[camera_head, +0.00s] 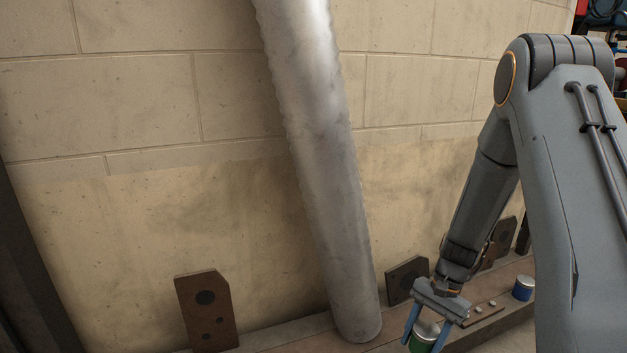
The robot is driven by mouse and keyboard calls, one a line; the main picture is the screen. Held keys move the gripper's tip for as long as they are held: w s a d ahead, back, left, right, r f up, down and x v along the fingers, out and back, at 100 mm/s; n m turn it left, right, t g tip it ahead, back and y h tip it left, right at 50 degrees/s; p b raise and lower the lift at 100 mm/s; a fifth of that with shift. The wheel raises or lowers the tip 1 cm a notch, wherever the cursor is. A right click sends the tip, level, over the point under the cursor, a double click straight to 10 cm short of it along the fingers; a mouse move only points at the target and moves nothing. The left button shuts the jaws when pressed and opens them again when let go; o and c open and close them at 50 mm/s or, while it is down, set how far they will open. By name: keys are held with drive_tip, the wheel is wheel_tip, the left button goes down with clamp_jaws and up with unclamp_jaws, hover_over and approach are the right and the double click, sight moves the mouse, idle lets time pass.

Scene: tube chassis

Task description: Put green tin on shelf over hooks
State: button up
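The green tin (423,341) has a pale metal lid and is cut off by the bottom edge of the view. My gripper (426,331) points down over it, with one blue finger at each side of the tin. I cannot tell whether the fingers press on the tin or stand slightly apart from it. I also cannot tell whether the tin rests on something, as its base is out of view. No shelf over hooks can be made out in this view.
A blue tin (523,289) stands on the brown ledge (290,337) along the wall. A thick grey tube (325,170) leans left of my gripper. Rusty plates with holes (207,310) (405,280) lean on the wall. Small bits lie near the blue tin. Cluttered coloured items show at top right.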

drive_tip(key=a+r+n+g+h, duration=0.2)
drive_tip(key=a+r+n+h, duration=0.1)
drive_tip(key=a+n, duration=0.55)
drive_tip(key=s+r+p, duration=0.3)
drive_tip(key=r+p, duration=0.6)
drive_tip(key=p, duration=0.2)
drive_tip(key=s+d+r+p, duration=0.1)
drive_tip(key=s+r+p, duration=0.2)
drive_tip(key=r+p, duration=0.7)
drive_tip(key=s+r+p, duration=0.4)
drive_tip(key=r+p, duration=0.6)
drive_tip(key=p, duration=0.2)
drive_tip(key=shift+d+n, duration=0.35)
drive_tip(key=shift+n, duration=0.1)
